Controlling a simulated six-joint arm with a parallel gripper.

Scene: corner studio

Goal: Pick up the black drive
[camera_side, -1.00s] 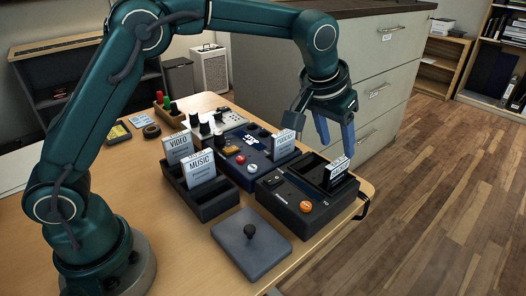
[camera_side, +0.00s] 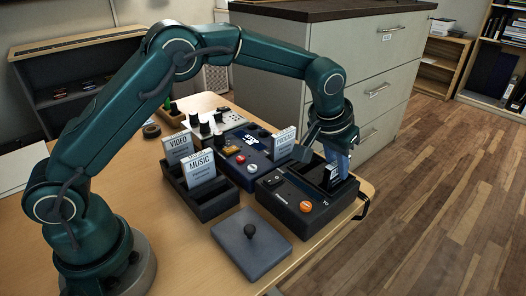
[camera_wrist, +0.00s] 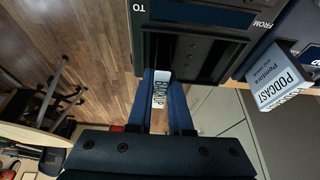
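The black drive (camera_side: 333,175) stands upright in the open bay of the black dock at the right of the table. Its white label reads BACKUP in the wrist view (camera_wrist: 160,89). My gripper (camera_side: 342,168) points down over it, with its blue fingers at the drive's upper end. In the wrist view the fingers (camera_wrist: 162,98) lie close along both edges of the label and look shut on the drive. The drive's lower part is hidden in the bay, and one finger is mostly hidden in the side view.
The black dock (camera_side: 303,206) has an orange button. A blue dock (camera_side: 236,160) holds the PODCAST drive (camera_side: 284,143). A black rack (camera_side: 212,207) holds the VIDEO (camera_side: 178,146) and MUSIC (camera_side: 201,166) drives. A grey knobbed plate (camera_side: 262,255) lies in front. The table edge is close at right.

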